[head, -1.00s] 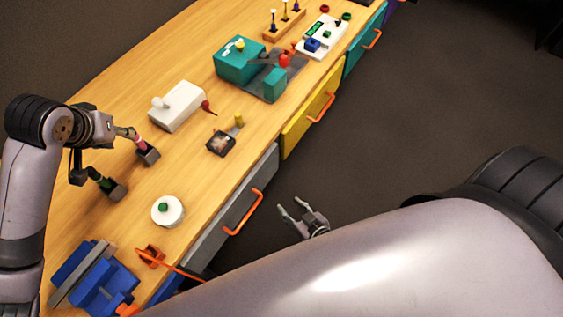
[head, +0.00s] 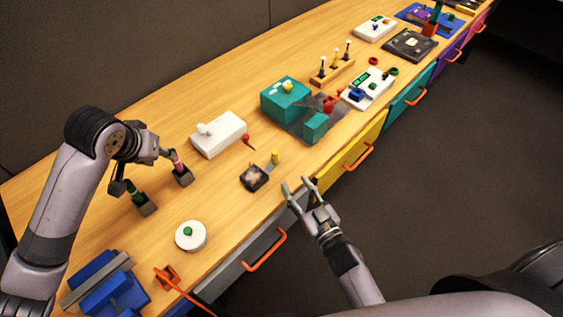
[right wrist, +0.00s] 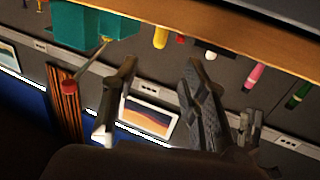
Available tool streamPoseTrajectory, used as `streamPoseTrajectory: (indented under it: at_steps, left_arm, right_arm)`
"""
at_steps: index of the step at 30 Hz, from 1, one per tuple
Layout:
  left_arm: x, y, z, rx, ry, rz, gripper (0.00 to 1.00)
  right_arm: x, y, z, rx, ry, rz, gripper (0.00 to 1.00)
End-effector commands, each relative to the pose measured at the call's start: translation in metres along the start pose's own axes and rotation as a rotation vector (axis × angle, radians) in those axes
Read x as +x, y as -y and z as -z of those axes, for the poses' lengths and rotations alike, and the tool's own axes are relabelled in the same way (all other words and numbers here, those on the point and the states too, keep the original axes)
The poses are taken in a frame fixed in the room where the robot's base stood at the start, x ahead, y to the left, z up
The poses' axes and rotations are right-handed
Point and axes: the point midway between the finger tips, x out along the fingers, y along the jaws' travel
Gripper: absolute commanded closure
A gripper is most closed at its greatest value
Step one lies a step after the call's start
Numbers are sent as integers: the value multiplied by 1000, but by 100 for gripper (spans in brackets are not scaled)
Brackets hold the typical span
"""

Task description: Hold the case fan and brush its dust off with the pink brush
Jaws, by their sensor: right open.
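The case fan (head: 254,178), a small dark square with a dusty-looking face, lies on the table in the head view. The pink brush (head: 177,160) stands upright in a dark grey holder (head: 182,178), and also shows in the right wrist view (right wrist: 255,76). My left gripper (head: 141,170) has its fingers spread; one is close to the pink brush, the other close to a green brush (head: 138,197). Contact cannot be told. My right gripper (head: 299,185) is open and empty by the table's front edge, right of the fan. Its fingers show in the right wrist view (right wrist: 158,80).
A yellow-topped item (head: 275,157) stands just behind the fan. A white box (head: 218,134) and teal block (head: 286,98) are further back. A white round thing with a green knob (head: 190,236) and blue device (head: 105,283) are nearer.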

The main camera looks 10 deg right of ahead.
Motion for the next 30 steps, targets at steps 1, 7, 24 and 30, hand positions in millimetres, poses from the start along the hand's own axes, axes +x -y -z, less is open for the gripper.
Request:
streamPoseTrajectory:
  at_steps: [1, 7, 24, 30]
  left_arm:
    - [0, 0, 0, 0, 0, 0, 67]
    - [0, 0, 0, 0, 0, 0, 67]
    - [0, 0, 0, 0, 0, 0, 67]
    - [0, 0, 0, 0, 0, 0, 67]
  right_arm:
    - [12, 0, 1, 0, -3, 0, 59]
    - [52, 0, 1, 1, -2, 0, 59]
    - [108, 0, -1, 0, 2, -1, 59]
    - [108, 0, -1, 0, 2, -1, 60]
